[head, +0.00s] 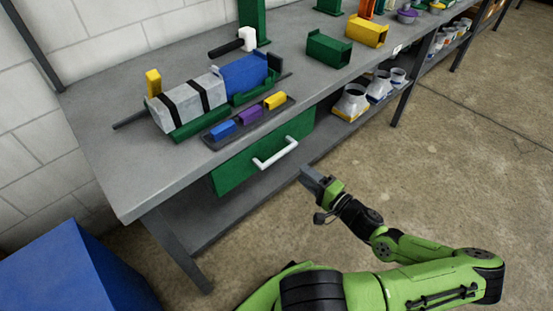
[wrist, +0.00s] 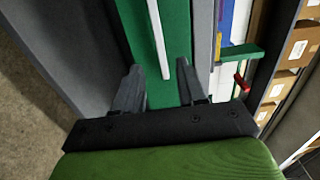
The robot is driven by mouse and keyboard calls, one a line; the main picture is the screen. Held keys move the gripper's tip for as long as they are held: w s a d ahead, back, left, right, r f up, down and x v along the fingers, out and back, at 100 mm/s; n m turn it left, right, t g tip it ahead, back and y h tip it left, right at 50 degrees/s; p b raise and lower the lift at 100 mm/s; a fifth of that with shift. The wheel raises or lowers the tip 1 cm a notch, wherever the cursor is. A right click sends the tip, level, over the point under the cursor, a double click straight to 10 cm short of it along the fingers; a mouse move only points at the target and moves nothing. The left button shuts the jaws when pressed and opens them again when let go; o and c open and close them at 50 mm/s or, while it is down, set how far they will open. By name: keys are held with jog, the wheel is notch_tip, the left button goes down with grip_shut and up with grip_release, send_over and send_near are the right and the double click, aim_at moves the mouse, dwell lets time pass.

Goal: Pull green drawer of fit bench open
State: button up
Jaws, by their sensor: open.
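The green drawer (head: 232,172) sits under the grey top of the fit bench (head: 115,160), and its front looks closed. Its white bar handle (head: 275,154) runs across the front. My gripper (head: 311,178) is in front of the drawer, to the right of and a little below the handle in the head view. In the wrist view my gripper (wrist: 158,75) is open and empty, its two fingers spread on either side of the line of the handle (wrist: 158,38). The green drawer front (wrist: 134,35) lies beyond the fingertips. The handle appears apart from the fingers.
On the bench top are a strapped grey duct (head: 190,102) with a blue end piece (head: 244,74) and a tray (head: 222,138) of coloured blocks. Duct fittings (head: 352,103) stand on the lower shelf. A blue box (head: 75,270) is at lower left. The floor (head: 460,150) at right is clear.

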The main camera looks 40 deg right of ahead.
aim_at(281, 156)
jog(key=w, duration=0.6)
jog(key=w+b, duration=0.1)
jog(key=w, duration=0.5)
jog(key=shift+a+b, duration=0.2)
jog(key=shift+b, duration=0.1)
jog(key=shift+s, duration=0.1)
grip_shut()
